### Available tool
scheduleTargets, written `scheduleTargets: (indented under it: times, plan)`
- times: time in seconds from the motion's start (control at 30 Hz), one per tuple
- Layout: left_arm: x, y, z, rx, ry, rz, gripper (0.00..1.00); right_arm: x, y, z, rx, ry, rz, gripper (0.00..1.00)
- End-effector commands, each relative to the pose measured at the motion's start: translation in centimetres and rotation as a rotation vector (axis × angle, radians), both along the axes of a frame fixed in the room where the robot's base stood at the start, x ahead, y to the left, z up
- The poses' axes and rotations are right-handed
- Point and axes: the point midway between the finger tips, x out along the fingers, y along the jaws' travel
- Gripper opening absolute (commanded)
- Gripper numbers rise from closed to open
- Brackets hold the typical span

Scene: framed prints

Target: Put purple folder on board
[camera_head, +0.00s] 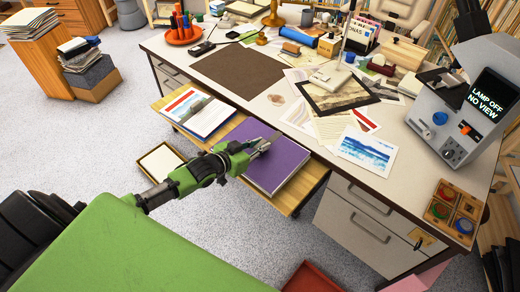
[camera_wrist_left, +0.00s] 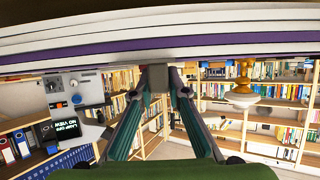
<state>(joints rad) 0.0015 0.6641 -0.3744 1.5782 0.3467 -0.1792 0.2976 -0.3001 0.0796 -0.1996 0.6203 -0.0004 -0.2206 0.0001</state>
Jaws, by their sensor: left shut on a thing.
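The purple folder (camera_head: 280,168) is a thick rectangular folder over the wooden pull-out board (camera_head: 312,176) at the desk's front. I cannot tell whether it touches the board or is held just above it. My left gripper (camera_head: 265,143) reaches across the folder's left part and is shut on it. In the left wrist view the purple folder (camera_wrist_left: 105,53) shows as a purple and white layered edge across the top, with my left gripper's (camera_wrist_left: 156,80) fingertips closed at it. My right gripper is not in view.
Another folder with a picture cover (camera_head: 195,113) lies on the board's left part. The desk (camera_head: 235,58) holds a brown mat (camera_head: 238,72), prints and a microscope-like device (camera_head: 455,105).

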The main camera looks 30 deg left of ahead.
Motion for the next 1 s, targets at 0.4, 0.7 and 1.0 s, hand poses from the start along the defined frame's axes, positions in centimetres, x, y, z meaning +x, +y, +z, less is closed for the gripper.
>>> scheduleTargets:
  times: [0.4, 0.7, 1.0]
  plan:
    - [0.0, -0.2, -1.6, -0.002, -0.005, -0.002, 0.00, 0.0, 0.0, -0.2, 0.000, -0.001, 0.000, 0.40]
    - [-0.1, -0.2, -2.0, 0.000, 0.001, -0.002, 0.32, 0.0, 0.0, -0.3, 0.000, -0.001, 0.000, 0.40]
    - [-0.4, -0.1, -1.8, -0.001, 0.001, -0.001, 0.32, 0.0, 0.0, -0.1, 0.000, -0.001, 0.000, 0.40]
